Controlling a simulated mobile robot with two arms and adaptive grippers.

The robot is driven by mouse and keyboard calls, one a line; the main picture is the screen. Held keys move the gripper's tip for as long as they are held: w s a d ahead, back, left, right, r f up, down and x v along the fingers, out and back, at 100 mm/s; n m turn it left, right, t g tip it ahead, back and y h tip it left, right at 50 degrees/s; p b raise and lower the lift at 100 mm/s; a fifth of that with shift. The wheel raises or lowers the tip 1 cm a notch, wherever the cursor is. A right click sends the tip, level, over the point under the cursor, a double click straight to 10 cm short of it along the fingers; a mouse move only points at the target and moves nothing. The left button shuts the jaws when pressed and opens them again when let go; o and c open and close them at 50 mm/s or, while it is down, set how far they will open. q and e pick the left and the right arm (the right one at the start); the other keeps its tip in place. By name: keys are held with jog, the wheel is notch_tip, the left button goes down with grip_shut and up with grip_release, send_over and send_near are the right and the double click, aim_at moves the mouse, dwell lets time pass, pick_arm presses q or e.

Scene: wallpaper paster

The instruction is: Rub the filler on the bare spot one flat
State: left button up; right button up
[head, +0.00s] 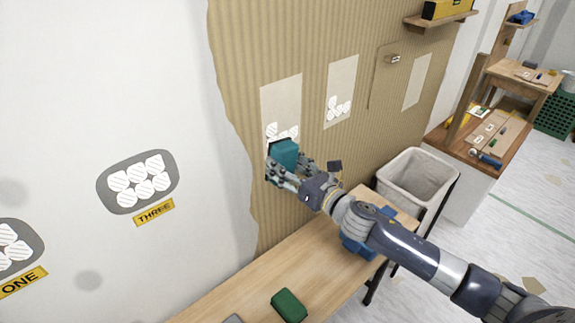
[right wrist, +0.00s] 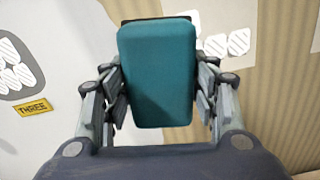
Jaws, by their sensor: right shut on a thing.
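Bare spot one (head: 38,247) is a grey patch on the white wall at the left edge of the head view, partly cut off. White hatched filler (head: 12,252) lies on it, above the yellow ONE label (head: 24,282). My right gripper (head: 287,171) is shut on a teal block (head: 284,152) with a dark face, far to the right of spot one. The block is in front of the brown ribbed wall, by a cream strip with white hatched pieces; I cannot tell whether it touches. It fills the middle of the right wrist view (right wrist: 157,75). My left gripper is out of view.
Bare spot three (head: 104,190), also with hatched filler, is between spot one and my gripper. A wooden bench (head: 255,283) below carries a green block (head: 289,305). A grey bin (head: 418,176) stands right.

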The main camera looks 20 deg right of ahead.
aim_at(257, 143)
jog(key=x, duration=0.4)
jog(key=shift+r, duration=0.1)
jog(key=shift+w+a, duration=0.15)
jog(key=shift+w, duration=0.2)
jog(key=shift+w+a, duration=0.1)
jog(key=shift+w, duration=0.35)
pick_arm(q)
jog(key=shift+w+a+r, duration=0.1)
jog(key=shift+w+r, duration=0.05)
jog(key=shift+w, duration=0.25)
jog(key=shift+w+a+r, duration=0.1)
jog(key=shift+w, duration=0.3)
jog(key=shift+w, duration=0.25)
pick_arm(e)
jog(key=shift+w+a, duration=0.15)
jog(key=shift+w, duration=0.15)
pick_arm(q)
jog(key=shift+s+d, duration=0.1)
pick_arm(e)
jog(key=shift+x, duration=1.05)
dwell(0.9)
